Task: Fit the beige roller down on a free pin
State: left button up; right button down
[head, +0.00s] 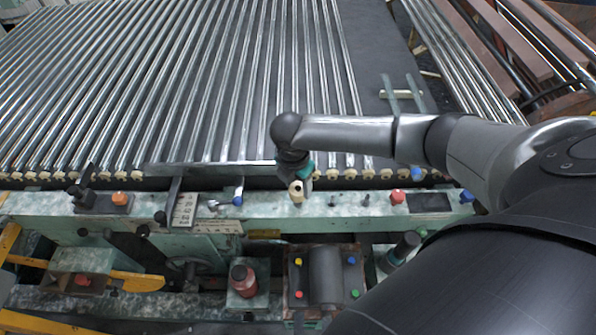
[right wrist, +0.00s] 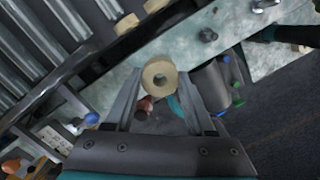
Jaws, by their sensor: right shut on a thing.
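The beige roller (head: 296,192) is a short cylinder with a hole through its middle. My right gripper (head: 304,175) is shut on it, above the pale green rail (head: 315,211). In the right wrist view the roller (right wrist: 160,76) sits between the two fingertips, its holed end facing the camera. Small dark pins stand on the rail right of the roller: one pin (head: 333,200) and another pin (head: 365,200). A pin also shows in the right wrist view (right wrist: 207,35). Whether a pin lies directly under the roller is hidden. My left gripper is not in view.
Long glass tubes (head: 235,80) lie on the dark bed behind, with beige rollers along their near ends. An orange knob (head: 120,198), a red knob (head: 398,196) and a blue knob (head: 467,196) stand on the rail. A box with coloured knobs (head: 325,275) lies in front.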

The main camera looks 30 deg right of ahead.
aim_at(298, 195)
jog(key=shift+f+b, duration=1.3)
jog(key=shift+f, duration=0.85)
jog(key=shift+c, duration=0.9)
grip_release()
notch_tip(298, 195, up, 15)
jog(key=a+p, duration=0.1)
jog(key=shift+s+a+r, duration=0.15)
jog(key=shift+s+a, duration=0.2)
